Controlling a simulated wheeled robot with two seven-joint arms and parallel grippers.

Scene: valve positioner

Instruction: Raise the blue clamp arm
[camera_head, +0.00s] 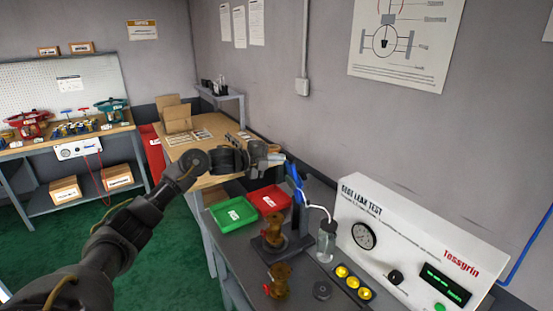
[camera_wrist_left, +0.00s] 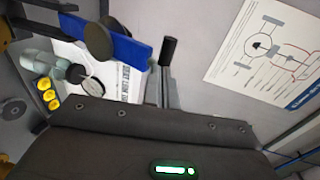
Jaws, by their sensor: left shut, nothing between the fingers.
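The blue clamp arm (camera_head: 294,178) stands steeply tilted at the top of a dark clamp post (camera_head: 297,216), above the grey test bench. In the left wrist view the blue clamp arm (camera_wrist_left: 126,48) is a wide blue bar with a dark round pad (camera_wrist_left: 98,42) in front of it. My left gripper (camera_head: 280,158) is shut and empty, close to the upper end of the blue arm. In the left wrist view its fingers (camera_wrist_left: 167,72) are just right of the bar's end; I cannot tell whether they touch it. My right gripper is out of view.
A brass valve (camera_head: 274,233) sits under the clamp; another (camera_head: 279,280) stands nearer. A clear jar (camera_head: 326,243) and the white leak test panel (camera_head: 410,250) are to the right. Green (camera_head: 233,215) and red (camera_head: 269,200) trays lie left of the post.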

